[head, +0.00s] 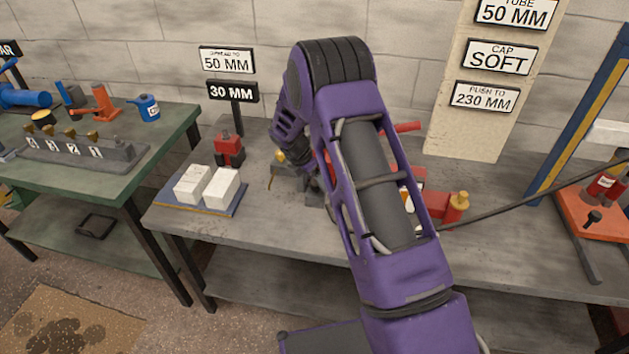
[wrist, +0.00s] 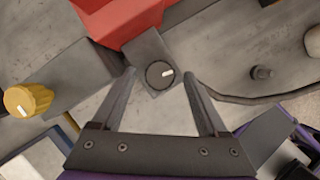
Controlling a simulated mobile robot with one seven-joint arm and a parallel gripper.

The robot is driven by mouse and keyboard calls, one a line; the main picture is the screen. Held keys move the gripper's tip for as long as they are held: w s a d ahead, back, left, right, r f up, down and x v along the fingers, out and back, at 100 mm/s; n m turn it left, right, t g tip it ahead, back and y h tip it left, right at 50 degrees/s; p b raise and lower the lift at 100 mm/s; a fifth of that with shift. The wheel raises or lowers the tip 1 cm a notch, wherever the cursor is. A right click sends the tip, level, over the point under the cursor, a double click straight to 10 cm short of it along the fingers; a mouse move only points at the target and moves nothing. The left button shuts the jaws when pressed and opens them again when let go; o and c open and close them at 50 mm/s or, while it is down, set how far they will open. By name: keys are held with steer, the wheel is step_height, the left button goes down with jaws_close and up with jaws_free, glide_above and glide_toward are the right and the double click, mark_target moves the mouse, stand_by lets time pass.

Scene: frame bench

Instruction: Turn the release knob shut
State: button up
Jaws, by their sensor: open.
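A small round black knob (wrist: 160,75) with a white pointer mark sits on a grey block (wrist: 149,48) beside a red body (wrist: 118,18) in the wrist view. I take it for the release knob. Its mark points right and slightly up. My gripper (wrist: 159,74) is open, with one finger on each side of the knob and visible gaps between. I cannot tell how far the fingertips are above it. In the head view my purple arm hides the knob and most of the gripper.
A ribbed yellow knob (wrist: 27,100) on a grey block is at left in the wrist view. A dark hose (wrist: 235,99) runs right of the right finger. White blocks on a blue tray (head: 188,205) and a red jack-like unit (head: 229,150) stand left of my arm.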

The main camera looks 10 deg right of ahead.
steer(key=shift+f, duration=0.2)
steer(key=shift+c, duration=0.2)
jaws_close()
